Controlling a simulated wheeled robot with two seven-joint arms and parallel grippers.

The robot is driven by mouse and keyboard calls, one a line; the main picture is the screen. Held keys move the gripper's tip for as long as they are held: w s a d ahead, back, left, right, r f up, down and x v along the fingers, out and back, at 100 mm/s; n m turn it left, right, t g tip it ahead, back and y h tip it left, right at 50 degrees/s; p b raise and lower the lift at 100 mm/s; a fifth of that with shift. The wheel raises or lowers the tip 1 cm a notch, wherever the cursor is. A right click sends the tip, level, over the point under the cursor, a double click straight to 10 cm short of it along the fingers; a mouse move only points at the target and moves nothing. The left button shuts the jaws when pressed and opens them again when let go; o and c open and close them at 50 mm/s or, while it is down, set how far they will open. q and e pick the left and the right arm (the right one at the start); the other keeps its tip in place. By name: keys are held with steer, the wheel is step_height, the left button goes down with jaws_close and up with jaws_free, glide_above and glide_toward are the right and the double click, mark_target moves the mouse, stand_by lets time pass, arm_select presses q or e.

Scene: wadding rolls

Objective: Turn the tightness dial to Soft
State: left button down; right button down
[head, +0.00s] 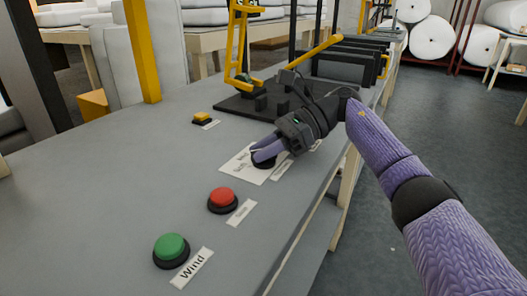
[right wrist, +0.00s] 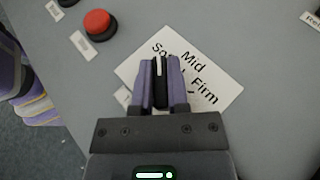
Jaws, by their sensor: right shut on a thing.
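The tightness dial (right wrist: 160,88) is a black knob with a white pointer line, on a white card (right wrist: 225,92). In the right wrist view, the card shows "Mid", "Firm" and a partly covered word beginning "So". The pointer line points up in that view, toward the "So" lettering. My right gripper (right wrist: 161,82) is shut on the dial, one purple finger on each side of it. In the head view, my right gripper (head: 264,154) reaches down to the card (head: 244,174) and hides most of the dial. My left gripper is out of view.
A red button (head: 222,197) and a green button (head: 171,246) labelled "Wind" stand nearer on the grey table (head: 110,190). A yellow button (head: 202,118) is farther left. A black machine base with a yellow frame (head: 238,45) stands behind the gripper.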

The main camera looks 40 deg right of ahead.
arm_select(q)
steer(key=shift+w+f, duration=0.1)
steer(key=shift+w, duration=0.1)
arm_select(e)
steer(key=shift+g, duration=0.3)
steer(key=c, duration=0.6)
jaws_free()
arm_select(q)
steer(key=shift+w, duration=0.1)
